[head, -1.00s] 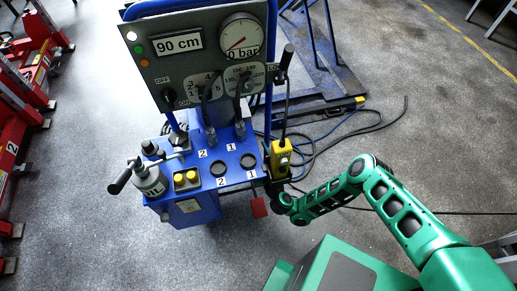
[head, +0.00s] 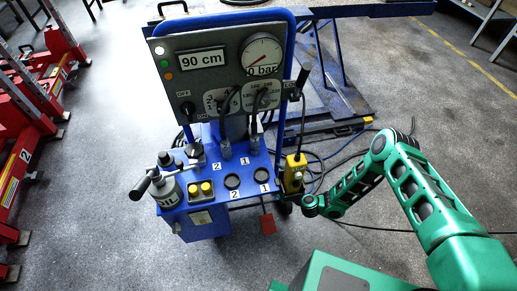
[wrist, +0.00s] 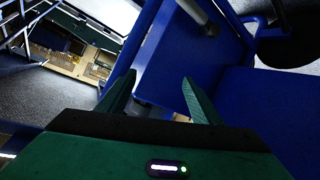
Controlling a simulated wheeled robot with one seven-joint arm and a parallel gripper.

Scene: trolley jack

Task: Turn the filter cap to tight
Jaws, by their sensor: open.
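The blue trolley jack console (head: 207,190) stands at the middle of the head view. Its top carries a grey OIL canister (head: 166,190) and dark round caps at the back left, one (head: 166,159) beside the canister and another (head: 194,151) further right. I cannot tell for certain which is the filter cap, nor read any tight mark. My gripper (wrist: 158,90) shows in the wrist view with its two green fingers apart and nothing between them. Blue panels of what looks like the trolley lie just beyond the fingers. In the head view my arm's end is low, right of the console.
A gauge panel (head: 218,64) rises behind the console top, reading 90 cm and 0 bar. A yellow control box (head: 293,170) hangs at the console's right side. Cables lie on the floor behind. Red lift equipment (head: 30,165) stands left, with open floor between.

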